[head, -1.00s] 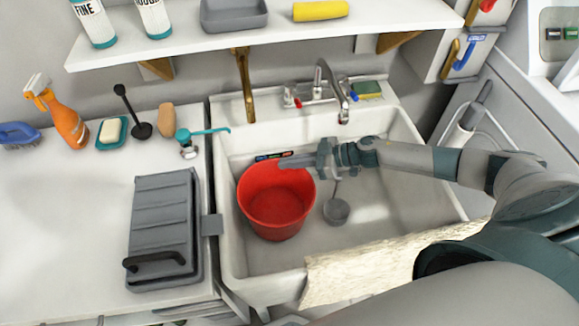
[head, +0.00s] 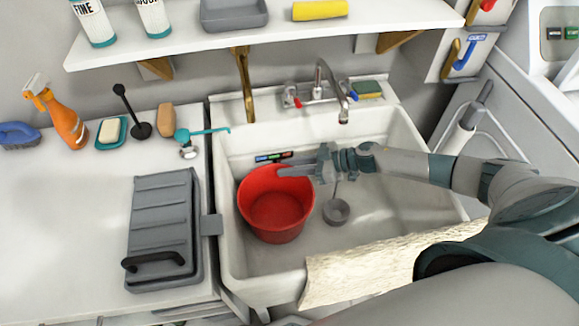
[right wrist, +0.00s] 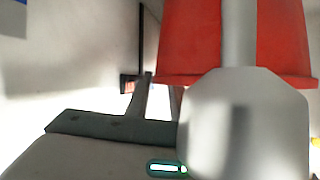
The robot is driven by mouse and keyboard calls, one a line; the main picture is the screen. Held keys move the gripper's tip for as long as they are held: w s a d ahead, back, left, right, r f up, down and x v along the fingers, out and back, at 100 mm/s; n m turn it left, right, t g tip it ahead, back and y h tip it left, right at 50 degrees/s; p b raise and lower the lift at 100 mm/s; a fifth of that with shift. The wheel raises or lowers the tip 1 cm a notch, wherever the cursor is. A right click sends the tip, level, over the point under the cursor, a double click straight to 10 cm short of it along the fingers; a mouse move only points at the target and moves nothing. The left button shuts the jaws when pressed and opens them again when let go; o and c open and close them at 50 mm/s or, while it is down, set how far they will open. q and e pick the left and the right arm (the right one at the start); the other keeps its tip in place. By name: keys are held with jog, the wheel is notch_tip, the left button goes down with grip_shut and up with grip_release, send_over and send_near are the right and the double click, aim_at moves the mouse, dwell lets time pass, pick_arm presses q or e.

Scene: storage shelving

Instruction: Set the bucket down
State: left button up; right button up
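The red bucket (head: 275,212) is in the left part of the white sink (head: 385,215), upright or nearly so, with its open top facing up. Whether its base touches the sink floor is hidden. A pale rounded part hides some of the bucket there. My left gripper is not in view.
A faucet (head: 328,82) and a yellow-green sponge (head: 366,89) are at the sink's back. A cloth (head: 385,262) hangs over the front rim. A grey folded case (head: 162,225) lies on the left counter. A grey round piece (head: 336,211) shows right of the bucket.

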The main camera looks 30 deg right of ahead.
jog(key=shift+s+d+r, duration=0.15)
jog(key=shift+s+d, duration=0.05)
jog(key=shift+d, duration=0.1)
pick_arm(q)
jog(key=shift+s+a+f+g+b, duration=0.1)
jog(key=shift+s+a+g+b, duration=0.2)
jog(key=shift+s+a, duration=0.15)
pick_arm(e)
jog(key=v, duration=0.6)
jog(key=shift+s+d+r, duration=0.2)
jog(key=shift+d, duration=0.05)
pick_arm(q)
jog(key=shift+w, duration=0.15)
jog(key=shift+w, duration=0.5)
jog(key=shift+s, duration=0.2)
